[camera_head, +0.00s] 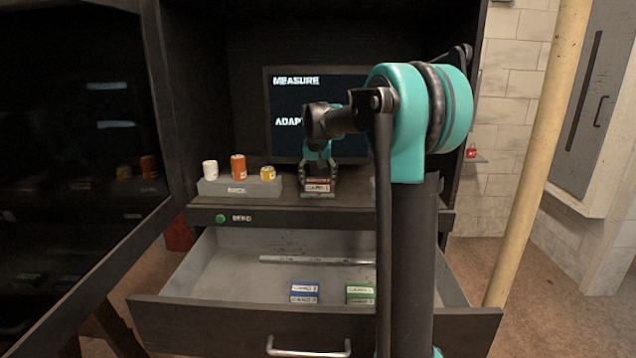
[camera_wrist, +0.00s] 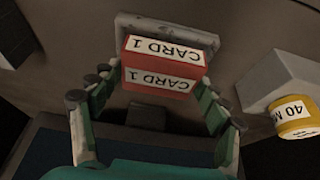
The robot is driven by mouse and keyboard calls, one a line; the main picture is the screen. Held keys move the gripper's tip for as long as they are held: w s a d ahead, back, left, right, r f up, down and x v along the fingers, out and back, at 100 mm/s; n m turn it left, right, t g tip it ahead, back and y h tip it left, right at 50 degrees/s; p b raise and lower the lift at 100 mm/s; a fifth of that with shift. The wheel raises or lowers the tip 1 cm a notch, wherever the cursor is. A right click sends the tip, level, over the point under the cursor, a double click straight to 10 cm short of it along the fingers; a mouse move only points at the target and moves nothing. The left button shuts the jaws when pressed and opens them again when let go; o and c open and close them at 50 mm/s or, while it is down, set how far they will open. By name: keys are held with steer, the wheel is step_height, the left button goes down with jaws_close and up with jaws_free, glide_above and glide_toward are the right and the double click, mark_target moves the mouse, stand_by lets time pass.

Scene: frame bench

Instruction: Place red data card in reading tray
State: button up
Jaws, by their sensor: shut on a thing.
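The red data card (camera_head: 318,187), labelled CARD 1, is at the bench shelf in front of the screen. It also shows in the wrist view (camera_wrist: 160,68) as a red block with white labels. My gripper (camera_head: 319,181) is shut on it, with a finger on each side in the wrist view (camera_wrist: 162,82). A light grey tray (camera_wrist: 205,38) lies right behind the card in the wrist view, its rim showing around the card's far end. I cannot tell whether the card touches the tray's floor.
A grey block (camera_head: 240,187) with white, orange and yellow cylinders stands left of the card. An open drawer (camera_head: 215,270) below holds blue (camera_head: 304,293) and green (camera_head: 360,293) cards. A dark open door (camera_head: 150,110) is at left. A screen (camera_head: 290,140) stands behind.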

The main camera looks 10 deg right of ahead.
steer(key=shift+f, duration=0.55)
steer(key=shift+f, duration=0.1)
steer(key=o, duration=1.2)
steer(key=v, duration=1.2)
